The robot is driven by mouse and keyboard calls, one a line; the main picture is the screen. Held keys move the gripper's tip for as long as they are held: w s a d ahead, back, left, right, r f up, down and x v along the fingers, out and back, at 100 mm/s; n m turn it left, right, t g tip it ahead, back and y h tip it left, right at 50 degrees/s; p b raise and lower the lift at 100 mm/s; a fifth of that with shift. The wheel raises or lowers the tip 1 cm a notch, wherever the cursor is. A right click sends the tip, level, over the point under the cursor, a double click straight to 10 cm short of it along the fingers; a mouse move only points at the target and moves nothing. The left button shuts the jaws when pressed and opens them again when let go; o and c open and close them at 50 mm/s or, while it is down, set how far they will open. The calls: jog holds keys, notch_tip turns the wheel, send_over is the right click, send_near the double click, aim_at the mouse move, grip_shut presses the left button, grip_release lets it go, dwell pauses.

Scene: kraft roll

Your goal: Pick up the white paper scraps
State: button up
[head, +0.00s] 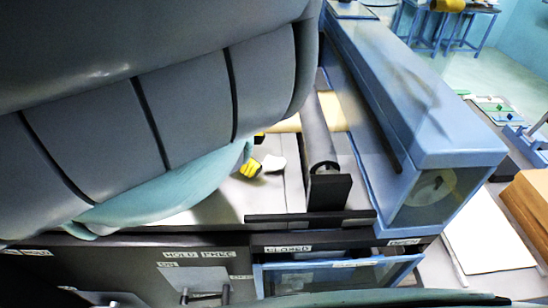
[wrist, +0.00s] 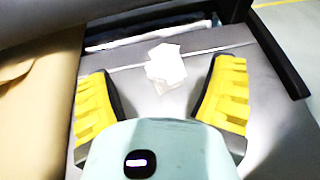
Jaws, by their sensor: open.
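The white paper scraps (wrist: 165,67) lie as a small crumpled clump on the grey machine bed in the wrist view. They also show in the head view (head: 274,163), just right of a yellow fingertip. My gripper (wrist: 163,98) is open, with its two yellow-padded fingers spread to the left and right of the scraps. In the head view my gripper (head: 249,170) is mostly hidden behind my own arm, with only some yellow padding showing.
A dark roller (head: 318,135) stands right of the scraps, with brown kraft paper (wrist: 35,90) on the left in the wrist view. A blue machine housing (head: 420,110) rises at the right. A black bar (head: 305,217) edges the bed's front. White sheets (head: 485,240) lie farther right.

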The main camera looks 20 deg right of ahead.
aim_at(281, 161)
jog(key=shift+s+d+f, duration=0.1)
jog(key=shift+s+d, duration=0.05)
jog(key=shift+d, duration=0.15)
jog(key=shift+s+d+p, duration=0.25)
jog(key=shift+d+p, duration=0.2)
jog(key=shift+p, duration=0.15)
jog(key=p+x, duration=0.1)
jog(key=x, duration=0.3)
jog(key=shift+s+f+p, duration=0.1)
jog(key=shift+s+p, duration=0.05)
jog(key=shift+p, duration=0.25)
jog(key=shift+c, duration=0.2)
jog(key=c, duration=0.9)
